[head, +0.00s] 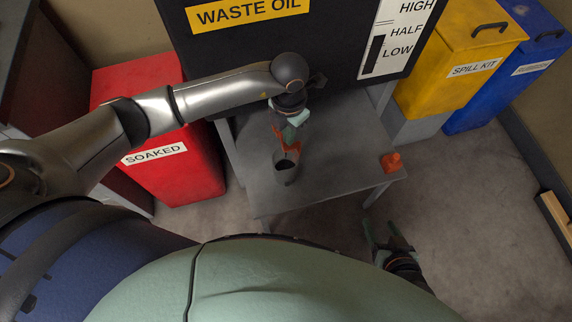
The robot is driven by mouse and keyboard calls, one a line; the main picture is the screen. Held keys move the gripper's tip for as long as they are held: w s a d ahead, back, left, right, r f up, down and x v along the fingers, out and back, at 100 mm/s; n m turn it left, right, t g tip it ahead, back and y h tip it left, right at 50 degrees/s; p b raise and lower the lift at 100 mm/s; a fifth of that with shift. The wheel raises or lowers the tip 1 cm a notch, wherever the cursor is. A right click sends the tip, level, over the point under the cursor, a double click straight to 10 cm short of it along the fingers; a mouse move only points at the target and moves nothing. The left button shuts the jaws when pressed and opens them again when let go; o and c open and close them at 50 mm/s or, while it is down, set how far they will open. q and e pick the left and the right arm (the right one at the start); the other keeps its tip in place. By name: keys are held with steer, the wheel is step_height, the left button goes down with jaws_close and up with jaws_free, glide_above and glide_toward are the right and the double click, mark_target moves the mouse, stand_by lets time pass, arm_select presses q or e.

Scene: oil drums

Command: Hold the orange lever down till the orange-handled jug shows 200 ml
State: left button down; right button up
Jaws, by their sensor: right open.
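A grey jug (286,174) with a dark opening stands on the grey table below the black waste oil tank. An orange part (283,144) shows just above the jug; I cannot tell whether it is the lever or the jug's handle. My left gripper (288,131) reaches down from the tank front and is right at this orange part. Its fingers are too small and overlapped to show whether they are shut on it. The jug's scale and oil level cannot be read. My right gripper (388,236) is open and empty, low in front of the table's right side.
A small orange object (391,162) sits at the right of the grey table (340,150). The black tank (310,50) has a high, half and low gauge (398,35). A red bin (190,170) stands left; yellow (455,60) and blue bins (525,60) stand right.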

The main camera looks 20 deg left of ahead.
stand_by(0.4)
arm_select(q)
step_height(320, 180, up, 6)
steer(key=p, duration=0.4)
steer(key=shift+p, duration=0.35)
steer(key=shift+f, duration=0.1)
